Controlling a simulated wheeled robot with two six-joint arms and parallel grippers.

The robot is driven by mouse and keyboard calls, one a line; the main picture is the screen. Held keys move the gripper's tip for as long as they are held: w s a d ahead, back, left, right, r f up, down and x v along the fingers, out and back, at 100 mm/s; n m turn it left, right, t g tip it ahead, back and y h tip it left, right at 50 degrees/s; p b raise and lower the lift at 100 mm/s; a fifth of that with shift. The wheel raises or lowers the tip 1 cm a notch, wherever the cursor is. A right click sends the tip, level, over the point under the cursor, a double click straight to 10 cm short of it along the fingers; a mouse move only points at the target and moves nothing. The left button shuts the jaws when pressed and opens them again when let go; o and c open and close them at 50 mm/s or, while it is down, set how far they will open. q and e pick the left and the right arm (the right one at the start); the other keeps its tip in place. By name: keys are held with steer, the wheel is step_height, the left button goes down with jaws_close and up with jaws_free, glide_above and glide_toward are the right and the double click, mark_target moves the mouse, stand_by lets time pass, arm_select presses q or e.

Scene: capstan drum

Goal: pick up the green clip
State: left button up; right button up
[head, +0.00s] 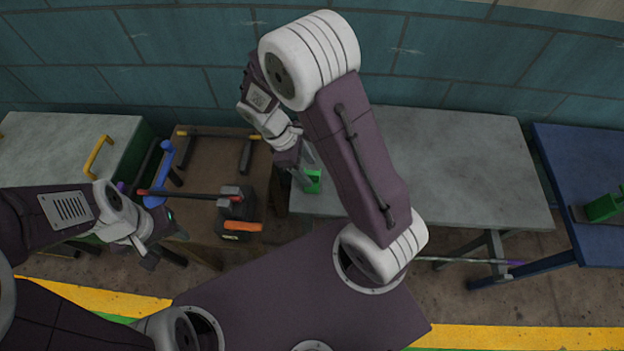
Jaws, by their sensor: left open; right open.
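The green clip (314,184) is at the left front edge of the grey table, partly hidden by my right gripper. My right gripper (305,176) is open and points down at the clip, its fingers at or just over it. I cannot tell whether they touch it or are around it. My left gripper (150,240) is open, near the front left of the brown table. I see nothing held in it.
The grey table (450,150) is bare to the right of the clip. The brown table (205,150) carries a dark device (236,206) with an orange handle (243,227) and a bar. A blue table (580,150) on the right holds another green object (604,207).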

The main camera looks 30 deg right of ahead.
mark_target(316, 181)
steer(key=shift+s+d+f, duration=0.1)
steer(key=shift+d+f, duration=0.2)
steer(key=shift+f, duration=0.3)
steer(key=x, duration=0.5)
steer(key=shift+s+b, duration=0.15)
steer(key=shift+b, duration=0.2)
steer(key=shift+a, duration=0.1)
jaws_close()
